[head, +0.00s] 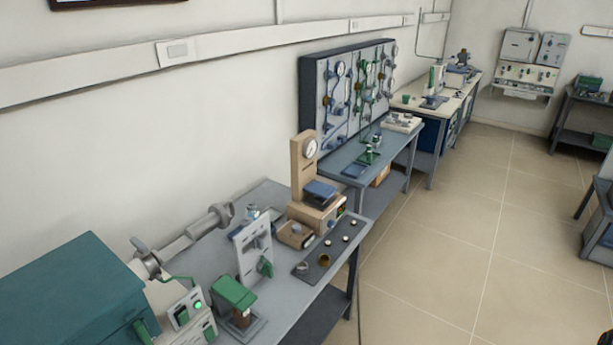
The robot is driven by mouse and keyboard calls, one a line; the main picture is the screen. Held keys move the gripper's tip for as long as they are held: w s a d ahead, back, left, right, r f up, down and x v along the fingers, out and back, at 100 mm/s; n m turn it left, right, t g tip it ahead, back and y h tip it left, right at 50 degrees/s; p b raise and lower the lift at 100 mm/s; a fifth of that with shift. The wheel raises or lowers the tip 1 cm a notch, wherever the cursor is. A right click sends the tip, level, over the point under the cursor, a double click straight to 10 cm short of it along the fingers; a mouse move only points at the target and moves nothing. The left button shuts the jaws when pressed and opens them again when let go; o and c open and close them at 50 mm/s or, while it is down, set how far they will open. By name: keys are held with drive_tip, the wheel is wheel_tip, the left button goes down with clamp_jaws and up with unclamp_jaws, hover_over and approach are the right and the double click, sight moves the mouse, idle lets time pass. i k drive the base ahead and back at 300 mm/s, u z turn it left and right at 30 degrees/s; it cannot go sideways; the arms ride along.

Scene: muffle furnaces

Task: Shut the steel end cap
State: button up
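A teal furnace body (70,295) fills the lower left of the head view. A grey steel fitting (148,264) with a small lever sits at its right end. A grey tube (185,240) runs from near this fitting up and right to a round steel end piece (222,213) above the bench. Which of these steel parts is the end cap, and whether it stands open, I cannot tell at this size.
The grey bench (270,205) holds a white upright stand (252,247), a green-topped device (235,292), a beige gauge column (304,165) and a dark tray (325,258) with small cups. A control box (190,310) shows a green light.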

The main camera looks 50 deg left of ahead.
sight(217, 216)
drive_tip(key=i, duration=2.2)
drive_tip(key=u, duration=4.6)
drive_tip(key=i, duration=1)
drive_tip(key=z, duration=0.05)
